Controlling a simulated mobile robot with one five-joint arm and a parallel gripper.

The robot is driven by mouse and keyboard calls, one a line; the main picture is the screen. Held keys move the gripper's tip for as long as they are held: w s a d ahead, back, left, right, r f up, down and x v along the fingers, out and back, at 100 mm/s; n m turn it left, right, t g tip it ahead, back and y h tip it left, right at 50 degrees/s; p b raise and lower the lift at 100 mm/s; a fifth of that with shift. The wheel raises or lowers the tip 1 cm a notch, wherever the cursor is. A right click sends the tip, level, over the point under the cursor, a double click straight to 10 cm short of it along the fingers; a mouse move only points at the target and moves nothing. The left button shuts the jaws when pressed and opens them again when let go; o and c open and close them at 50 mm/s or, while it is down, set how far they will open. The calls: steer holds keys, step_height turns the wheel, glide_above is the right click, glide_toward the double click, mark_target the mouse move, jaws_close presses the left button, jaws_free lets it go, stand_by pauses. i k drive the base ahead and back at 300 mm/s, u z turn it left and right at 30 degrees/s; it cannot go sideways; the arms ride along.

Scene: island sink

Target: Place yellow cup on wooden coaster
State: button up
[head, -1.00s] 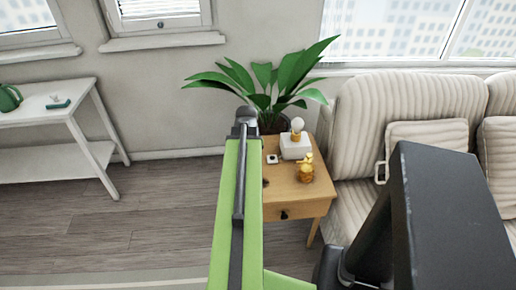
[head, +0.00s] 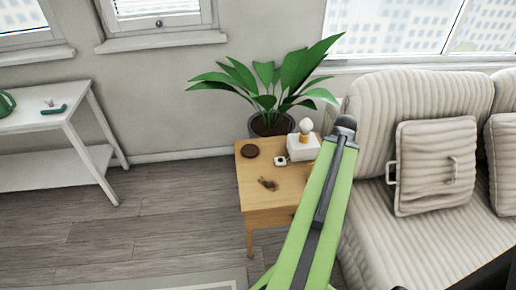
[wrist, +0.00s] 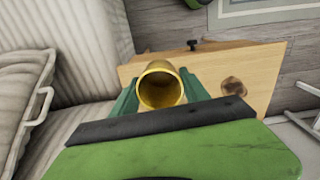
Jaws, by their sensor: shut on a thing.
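The yellow cup (wrist: 160,88) shows in the wrist view with its round open mouth toward the camera. My gripper (wrist: 160,92) is shut on it, with a green finger on each side. I cannot tell whether the cup is clear of the tabletop. In the head view my green arm hides the cup and the gripper. A dark brown round disc, which looks like the wooden coaster (head: 249,151), lies at the back left of the wooden side table (head: 270,202). The cup is to the right of this disc, apart from it.
A white box with a bulb (head: 303,147) and a small white item (head: 280,161) stand near the table's back. A potted plant (head: 270,122) is behind. A dark patch (head: 268,184) marks the tabletop. A striped sofa (head: 420,230) stands at right.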

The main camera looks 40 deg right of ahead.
mark_target(250, 147)
steer(key=u, duration=0.05)
steer(key=i, duration=1)
steer(key=z, duration=0.05)
